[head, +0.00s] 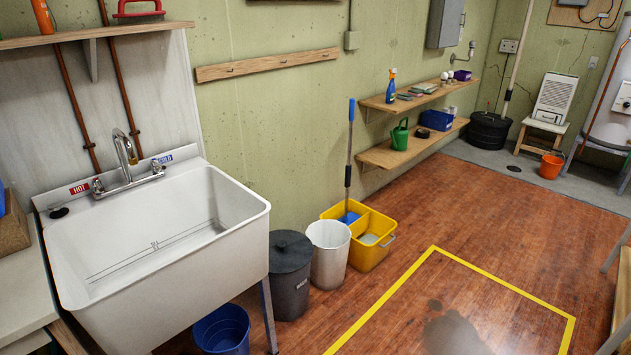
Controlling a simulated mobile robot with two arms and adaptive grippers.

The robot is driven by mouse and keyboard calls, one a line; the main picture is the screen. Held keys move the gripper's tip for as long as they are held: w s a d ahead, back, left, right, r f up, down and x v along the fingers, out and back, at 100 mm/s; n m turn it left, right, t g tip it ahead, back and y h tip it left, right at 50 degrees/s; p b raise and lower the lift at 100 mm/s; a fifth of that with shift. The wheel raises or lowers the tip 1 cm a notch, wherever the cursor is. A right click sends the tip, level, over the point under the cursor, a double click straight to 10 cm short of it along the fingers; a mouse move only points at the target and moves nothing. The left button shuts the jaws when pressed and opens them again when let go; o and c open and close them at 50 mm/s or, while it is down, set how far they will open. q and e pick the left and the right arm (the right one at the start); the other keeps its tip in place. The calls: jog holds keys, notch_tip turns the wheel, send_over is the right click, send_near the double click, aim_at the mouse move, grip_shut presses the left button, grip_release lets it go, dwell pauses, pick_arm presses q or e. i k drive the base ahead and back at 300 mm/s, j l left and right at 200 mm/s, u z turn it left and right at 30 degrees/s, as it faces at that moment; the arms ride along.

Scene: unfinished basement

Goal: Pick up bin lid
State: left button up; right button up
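The bin lid (291,244) is dark grey and round, and sits on top of a dark grey bin (291,296). The bin stands on the floor beside the sink's front right leg, against a white bin on its right. The sink's corner is close to the lid's left side. Neither of my grippers is in the head view.
A white utility sink (231,227) stands at left, with a blue bucket (222,331) below it. The white bin (328,262) and a yellow mop bucket (368,259) line the wall. Yellow tape (507,285) marks open floor with a dark wet patch (452,333).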

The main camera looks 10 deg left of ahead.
aim_at(291, 250)
jog(key=i+l, duration=0.1)
jog(key=i, duration=0.7)
jog(key=i+l, duration=0.1)
jog(key=i, duration=0.65)
jog(key=u, duration=0.05)
